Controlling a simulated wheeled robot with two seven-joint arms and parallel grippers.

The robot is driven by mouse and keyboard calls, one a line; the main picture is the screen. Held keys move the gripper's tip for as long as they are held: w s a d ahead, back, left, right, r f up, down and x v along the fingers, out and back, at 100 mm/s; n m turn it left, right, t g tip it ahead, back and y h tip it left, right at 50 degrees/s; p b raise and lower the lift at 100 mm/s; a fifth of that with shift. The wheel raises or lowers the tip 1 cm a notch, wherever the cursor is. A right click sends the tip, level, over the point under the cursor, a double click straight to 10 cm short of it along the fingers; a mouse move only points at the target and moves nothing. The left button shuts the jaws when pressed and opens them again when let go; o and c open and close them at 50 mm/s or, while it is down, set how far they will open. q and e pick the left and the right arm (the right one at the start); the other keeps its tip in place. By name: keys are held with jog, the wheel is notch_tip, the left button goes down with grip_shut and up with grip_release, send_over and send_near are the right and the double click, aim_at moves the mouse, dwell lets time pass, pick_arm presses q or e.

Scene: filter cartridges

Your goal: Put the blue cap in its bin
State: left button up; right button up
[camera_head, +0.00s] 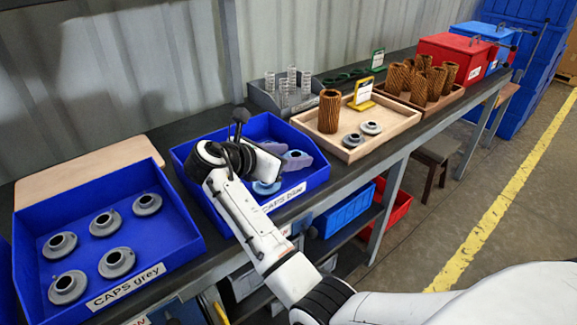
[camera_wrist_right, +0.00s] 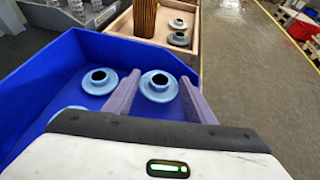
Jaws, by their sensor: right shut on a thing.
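My right gripper (camera_head: 285,166) is over the blue bin labelled "CAPS blue" (camera_head: 185,152), with its fingers down inside the walls. In the right wrist view the two fingers are shut on a blue cap (camera_wrist_right: 159,87), a round flanged piece with a dark hole. It is inside the bin's outline; I cannot tell whether it touches the floor. Another blue cap (camera_wrist_right: 100,81) lies just left of the fingers, and part of one more (camera_wrist_right: 66,113) shows nearer. In the head view the gripper and wrist hide much of the bin's inside. My left gripper is not in view.
A blue bin labelled "CAPS grey" (camera_head: 180,215) with several grey caps stands to the left. A wooden tray (camera_head: 398,127) with a brown filter (camera_head: 329,111) and two caps (camera_head: 371,127) is to the right. Behind is a grey holder with springs (camera_head: 292,82).

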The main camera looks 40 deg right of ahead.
notch_tip(320, 180, down, 3)
jog(key=shift+r, duration=0.15)
jog(key=o, duration=0.7)
jog(key=shift+o, duration=0.2)
